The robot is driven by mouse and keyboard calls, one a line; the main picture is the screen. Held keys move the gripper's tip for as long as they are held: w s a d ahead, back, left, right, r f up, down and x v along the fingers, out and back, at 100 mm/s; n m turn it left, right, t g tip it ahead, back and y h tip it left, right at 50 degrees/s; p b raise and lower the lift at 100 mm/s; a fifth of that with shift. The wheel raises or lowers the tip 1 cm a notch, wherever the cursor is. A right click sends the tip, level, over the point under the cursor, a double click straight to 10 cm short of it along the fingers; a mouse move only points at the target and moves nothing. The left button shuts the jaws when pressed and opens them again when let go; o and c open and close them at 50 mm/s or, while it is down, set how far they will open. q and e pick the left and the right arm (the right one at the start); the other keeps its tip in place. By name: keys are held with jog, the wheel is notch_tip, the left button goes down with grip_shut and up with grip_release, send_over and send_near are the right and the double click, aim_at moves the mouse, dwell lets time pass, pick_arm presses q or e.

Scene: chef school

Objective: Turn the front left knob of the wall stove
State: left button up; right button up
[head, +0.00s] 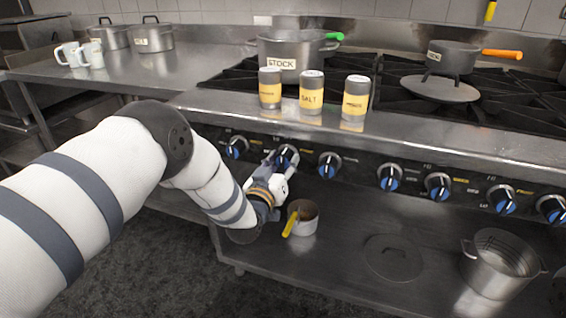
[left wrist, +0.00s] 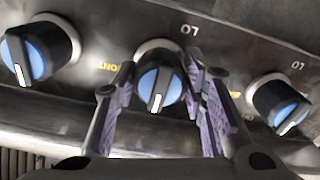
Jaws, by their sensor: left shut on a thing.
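The wall stove (head: 420,140) has a front panel with a row of black knobs with blue faces. My left gripper (head: 280,172) is at the second knob from the left (head: 286,155) in the head view. In the left wrist view, my gripper's two purple-padded fingers (left wrist: 160,100) are on either side of a knob (left wrist: 158,82) and shut on it. The knob's white pointer line shows, tilted slightly. Neighbouring knobs show to the left (left wrist: 37,55) and to the right (left wrist: 282,103), both free of the fingers. My right gripper is not in view.
Several shakers, one a salt shaker (head: 311,92), stand on the stove's front ledge. A stock pot (head: 290,50) and an orange-handled pan (head: 452,60) are on top. Below the panel, a small pot (head: 304,220) with a yellow handle and a larger pot (head: 490,270) stand on the shelf.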

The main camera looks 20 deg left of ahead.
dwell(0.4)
pick_arm(q)
jog(key=o, duration=1.2)
jog(key=shift+c, duration=0.2)
jog(key=shift+s, duration=0.1)
jog(key=s, duration=1.1)
jog(key=shift+s+a, duration=0.25)
jog(key=shift+s, duration=0.15)
